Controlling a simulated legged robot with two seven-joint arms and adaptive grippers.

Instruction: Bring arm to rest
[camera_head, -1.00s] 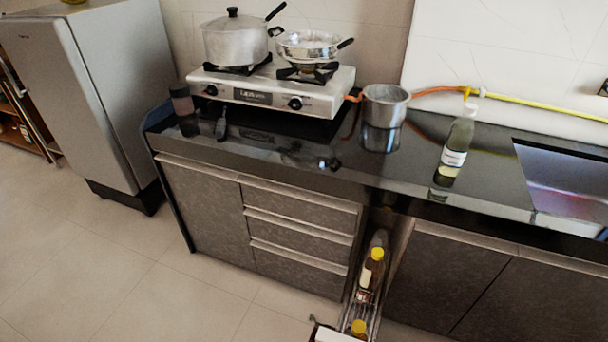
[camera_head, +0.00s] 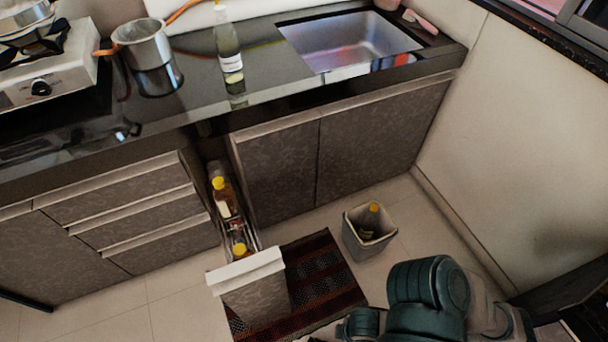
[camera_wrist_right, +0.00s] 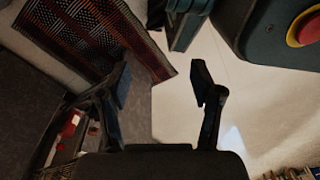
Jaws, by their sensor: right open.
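My right arm (camera_head: 430,300) shows at the bottom right of the head view, folded close to my body; its gripper is hidden there. In the right wrist view my right gripper (camera_wrist_right: 162,88) is open, its two dark fingers apart with nothing between them. Beyond the fingers are pale floor and a dark red striped mat (camera_wrist_right: 95,35). My left gripper is not in view.
A narrow pull-out drawer (camera_head: 248,268) stands open with bottles inside. A bin (camera_head: 352,238) holding a yellow-capped bottle stands on the floor right of the mat (camera_head: 338,290). The counter carries a bottle (camera_head: 228,50), a metal pot (camera_head: 143,48) and a sink (camera_head: 350,40).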

